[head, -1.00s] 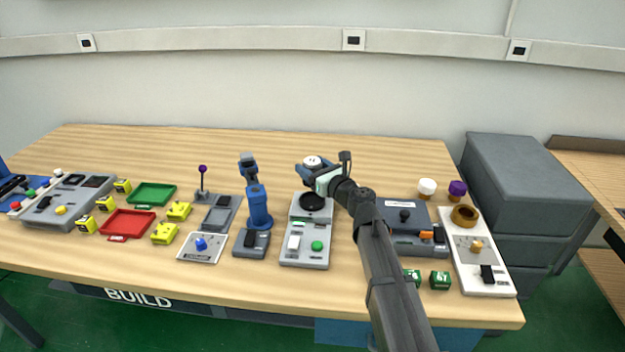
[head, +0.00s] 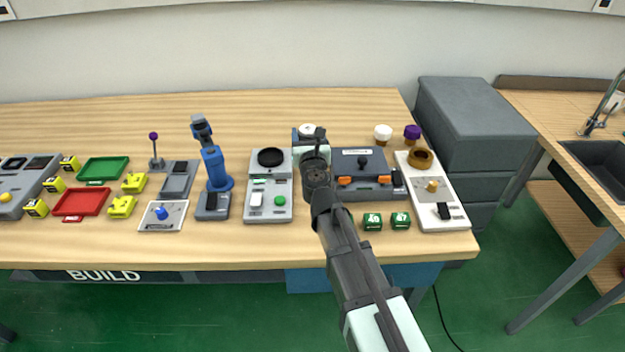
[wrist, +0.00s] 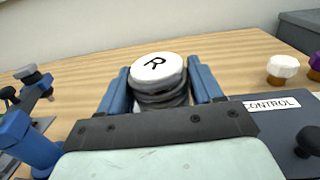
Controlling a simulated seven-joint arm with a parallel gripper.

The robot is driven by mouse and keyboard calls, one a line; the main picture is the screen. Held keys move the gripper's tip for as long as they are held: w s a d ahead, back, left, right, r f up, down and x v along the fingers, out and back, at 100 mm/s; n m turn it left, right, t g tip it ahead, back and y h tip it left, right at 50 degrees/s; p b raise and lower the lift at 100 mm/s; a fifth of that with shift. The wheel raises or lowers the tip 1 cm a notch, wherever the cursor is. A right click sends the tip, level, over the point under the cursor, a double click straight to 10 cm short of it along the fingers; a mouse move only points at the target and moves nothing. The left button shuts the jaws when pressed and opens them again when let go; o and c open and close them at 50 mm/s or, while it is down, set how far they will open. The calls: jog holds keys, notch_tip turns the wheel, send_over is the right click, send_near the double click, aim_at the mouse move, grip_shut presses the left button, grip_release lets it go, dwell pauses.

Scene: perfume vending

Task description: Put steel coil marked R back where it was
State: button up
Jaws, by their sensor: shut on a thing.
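The steel coil marked R (wrist: 158,66) has a white round top with a black R and dark grey windings below. My gripper (wrist: 157,88) has its blue fingers shut on either side of it, and the coil looks upright. In the head view the coil's white top (head: 307,129) shows at the far end of my gripper (head: 308,136), behind the gap between the grey scale (head: 268,187) and the control box (head: 361,166). My arm hides the area below it. I cannot tell whether the coil touches the table.
White-topped (head: 382,133) and purple-topped (head: 412,133) items stand to the right, behind a white panel with a brown ring (head: 420,158). A blue post device (head: 215,168) stands left of the scale. Green cubes (head: 373,221) lie in front of the control box. The table behind is clear.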

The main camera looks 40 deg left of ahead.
jog(key=shift+w+d+f+m+t+h, duration=0.1)
jog(key=shift+d+f+m+t+h, duration=0.15)
jog(key=shift+d, duration=0.1)
jog(key=shift+d+f+m+t+h, duration=0.1)
jog(key=shift+d+m+t+h, duration=0.05)
jog(key=shift+d+t, duration=0.15)
jog(key=shift+d+f, duration=0.1)
jog(key=shift+f, duration=4.8)
jog(key=shift+f, duration=0.15)
jog(key=o, duration=0.9)
